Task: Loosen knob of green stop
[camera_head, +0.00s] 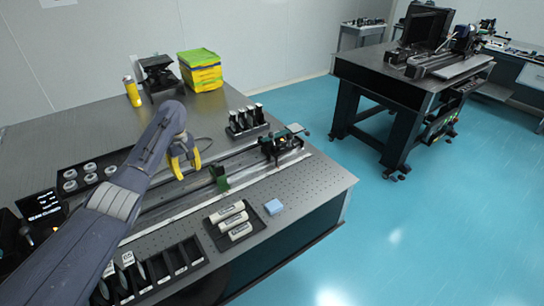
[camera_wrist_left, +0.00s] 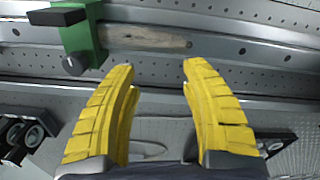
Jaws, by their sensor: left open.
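The green stop (camera_head: 219,178) sits on the long rail on the table, right of my left gripper in the head view. In the left wrist view the green stop (camera_wrist_left: 82,38) is at the upper left, with a dark round knob (camera_wrist_left: 74,65) on its near side. My left gripper (camera_head: 183,166) has yellow fingers and hangs over the rail area, apart from the stop. In the left wrist view the gripper's fingertips (camera_wrist_left: 158,68) are spread wide with nothing between them. My right gripper does not show.
The metal rail (camera_head: 165,205) runs diagonally across the perforated table. A carriage with optics (camera_head: 280,146) stands at its right end. A black holder with several posts (camera_head: 246,120) is behind the rail.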

